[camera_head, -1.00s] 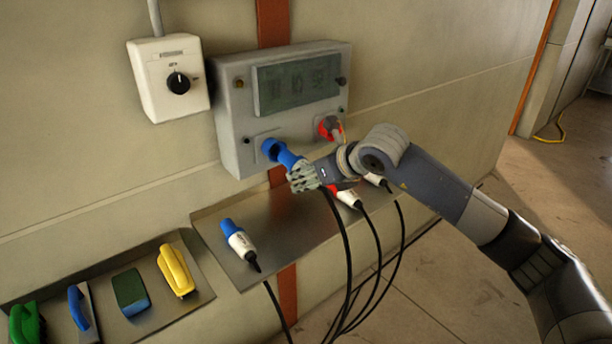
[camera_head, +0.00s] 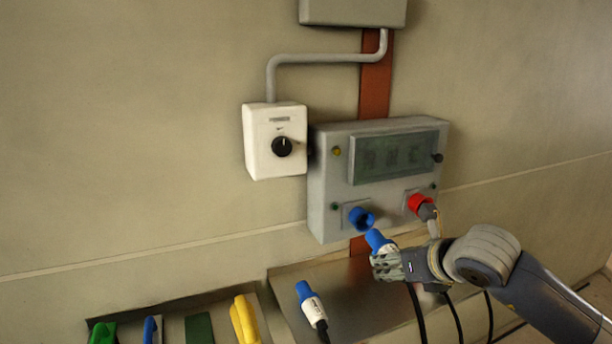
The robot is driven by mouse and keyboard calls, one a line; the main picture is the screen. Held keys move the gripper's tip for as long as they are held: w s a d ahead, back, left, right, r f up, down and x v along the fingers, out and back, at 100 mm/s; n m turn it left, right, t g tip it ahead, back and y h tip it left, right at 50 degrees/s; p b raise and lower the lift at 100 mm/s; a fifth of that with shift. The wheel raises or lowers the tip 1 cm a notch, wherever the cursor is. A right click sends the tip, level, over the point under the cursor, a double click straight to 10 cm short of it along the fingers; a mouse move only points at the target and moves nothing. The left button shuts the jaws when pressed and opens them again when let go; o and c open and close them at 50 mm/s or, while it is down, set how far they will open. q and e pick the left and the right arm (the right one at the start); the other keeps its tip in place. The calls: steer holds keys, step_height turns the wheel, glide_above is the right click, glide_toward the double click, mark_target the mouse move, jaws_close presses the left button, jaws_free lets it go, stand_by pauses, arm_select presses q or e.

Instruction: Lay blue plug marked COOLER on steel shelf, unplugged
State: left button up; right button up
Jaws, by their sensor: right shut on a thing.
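My right gripper (camera_head: 388,262) is shut on a blue plug (camera_head: 377,240) just below the blue socket (camera_head: 361,217) on the grey panel box. The plug's blue nose points up at the socket, and a small gap shows between them. Its body and any label are hidden by the fingers; a black cable hangs below. The steel shelf (camera_head: 345,291) is below and behind the gripper. Another blue plug (camera_head: 309,304) with a white body lies on its left part; its lettering is too small to read. My left gripper is not in view.
A red plug sits in the red socket (camera_head: 420,203) right of the blue one. A white switch box (camera_head: 274,141) with a black knob is at left. A lower-left tray holds brushes and a yellow-handled tool (camera_head: 244,320). Shelf space shows between the lying plug and my gripper.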

steer(key=s+r+m+h, duration=0.2)
steer(key=s+r+m, duration=0.1)
steer(key=s, duration=0.6)
steer(key=shift+s+a+h, duration=0.15)
steer(key=shift+a+h, duration=0.15)
steer(key=shift+h, duration=0.1)
